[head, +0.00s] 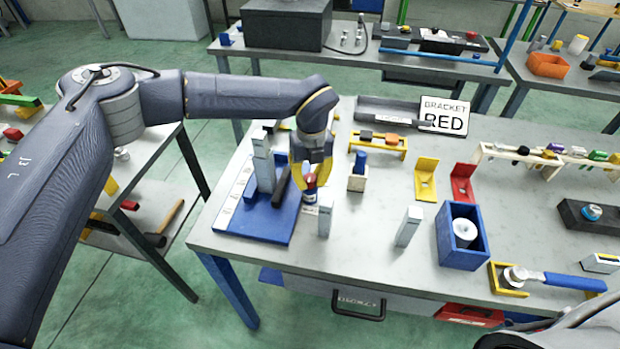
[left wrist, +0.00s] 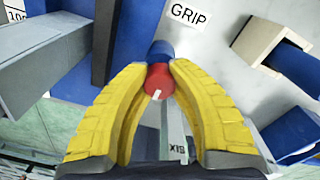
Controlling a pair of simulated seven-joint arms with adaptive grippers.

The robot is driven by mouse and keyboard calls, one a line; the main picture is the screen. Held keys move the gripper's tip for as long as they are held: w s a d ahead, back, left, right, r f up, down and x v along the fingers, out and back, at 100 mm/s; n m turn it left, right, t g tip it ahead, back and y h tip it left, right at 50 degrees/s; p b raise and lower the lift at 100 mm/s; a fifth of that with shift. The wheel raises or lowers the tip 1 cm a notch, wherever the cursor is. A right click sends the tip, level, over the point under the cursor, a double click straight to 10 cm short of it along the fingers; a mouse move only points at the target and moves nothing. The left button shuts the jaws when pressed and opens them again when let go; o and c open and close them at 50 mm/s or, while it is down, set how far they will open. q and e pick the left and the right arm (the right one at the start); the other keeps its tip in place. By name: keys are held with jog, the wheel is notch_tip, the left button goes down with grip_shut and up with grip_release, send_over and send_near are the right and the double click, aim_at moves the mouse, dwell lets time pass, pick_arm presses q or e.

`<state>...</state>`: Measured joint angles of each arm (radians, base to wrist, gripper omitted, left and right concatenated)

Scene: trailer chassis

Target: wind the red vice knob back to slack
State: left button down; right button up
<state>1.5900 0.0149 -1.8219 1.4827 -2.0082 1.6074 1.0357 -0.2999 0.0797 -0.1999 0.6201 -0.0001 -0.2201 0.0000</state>
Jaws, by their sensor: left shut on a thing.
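The red vice knob (left wrist: 158,82) shows in the left wrist view between the yellow fingers of my left gripper (left wrist: 160,75). The fingers are shut on it from both sides. A white mark shows on the knob's face, and a blue part (left wrist: 160,49) sits right behind it. In the head view my left gripper (head: 311,185) points down at the right edge of the blue vice base (head: 262,222), and the red knob (head: 310,180) is partly hidden by the fingers. My right gripper is not in view.
Grey upright blocks (head: 325,218) stand close by on the table. Yellow (head: 426,180) and red brackets (head: 462,184), a blue box (head: 463,258) and a "BRACKET RED" sign (head: 443,115) stand further right.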

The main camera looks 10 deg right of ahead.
aim_at(311, 177)
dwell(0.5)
pick_arm(q)
jog(key=c, duration=1)
grip_release()
jog(key=r, duration=1.2)
jog(key=shift+d, duration=0.2)
